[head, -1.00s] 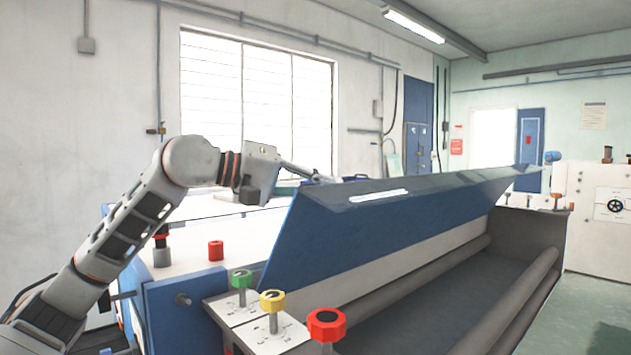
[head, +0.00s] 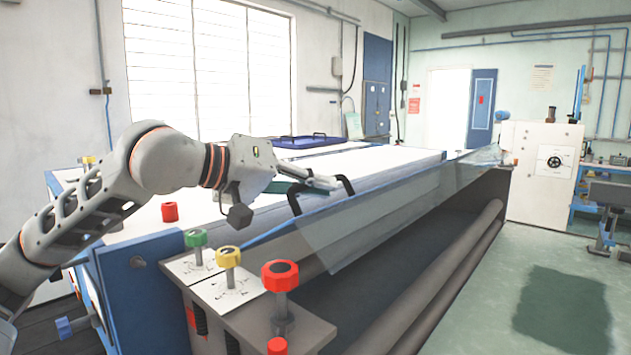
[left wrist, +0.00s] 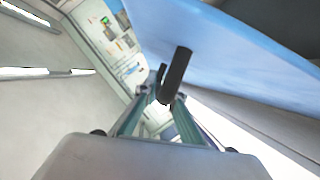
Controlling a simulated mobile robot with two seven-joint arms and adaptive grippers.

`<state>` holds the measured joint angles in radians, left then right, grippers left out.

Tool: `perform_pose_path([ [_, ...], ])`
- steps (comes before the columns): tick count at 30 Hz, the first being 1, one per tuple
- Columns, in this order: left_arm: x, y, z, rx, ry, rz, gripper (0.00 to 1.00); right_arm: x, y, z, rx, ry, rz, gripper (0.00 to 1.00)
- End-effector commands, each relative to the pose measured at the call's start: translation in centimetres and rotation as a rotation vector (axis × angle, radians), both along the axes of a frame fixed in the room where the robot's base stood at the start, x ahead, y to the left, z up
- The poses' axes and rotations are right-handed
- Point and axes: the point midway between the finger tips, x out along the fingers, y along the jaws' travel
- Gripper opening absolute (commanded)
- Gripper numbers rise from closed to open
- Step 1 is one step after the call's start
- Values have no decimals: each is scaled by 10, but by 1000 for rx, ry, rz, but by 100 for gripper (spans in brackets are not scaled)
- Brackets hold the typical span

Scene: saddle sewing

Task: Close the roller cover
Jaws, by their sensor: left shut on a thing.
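The roller cover (head: 385,215) is a long, pale see-through bluish panel along the machine's front in the head view. It slants outward over the rollers, and the trough below it is still exposed. A black bar handle (head: 294,203) stands on its near part. My left gripper (head: 330,183) is shut on this handle, its fingers between the handle's two ends. In the left wrist view, the cover (left wrist: 235,45) fills the upper right as a blue sheet. The black handle (left wrist: 178,72) rises from between the fingertips of my left gripper (left wrist: 163,108). My right gripper is out of view.
Grey rollers (head: 440,275) lie below the cover. Green (head: 196,238), yellow (head: 228,256) and red (head: 280,275) knobs stand at the machine's near end. A white control cabinet (head: 540,175) stands at the far end.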

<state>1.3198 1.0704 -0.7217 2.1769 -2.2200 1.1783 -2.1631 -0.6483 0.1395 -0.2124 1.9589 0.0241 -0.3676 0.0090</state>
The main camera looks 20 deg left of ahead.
Motion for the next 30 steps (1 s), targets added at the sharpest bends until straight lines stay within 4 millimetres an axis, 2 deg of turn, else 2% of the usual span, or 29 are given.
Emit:
perform_pose_path([
  [7,0,0,0,1,0,1,0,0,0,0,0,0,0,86],
  [8,0,0,0,1,0,1,17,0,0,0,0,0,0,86],
  [9,0,0,0,1,0,1,26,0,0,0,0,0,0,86],
  [22,-3,4,2,0,-1,1,26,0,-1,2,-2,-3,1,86],
  [26,-16,13,7,1,-2,4,26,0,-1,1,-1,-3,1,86],
  [30,-38,30,14,2,-3,6,26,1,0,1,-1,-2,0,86],
])
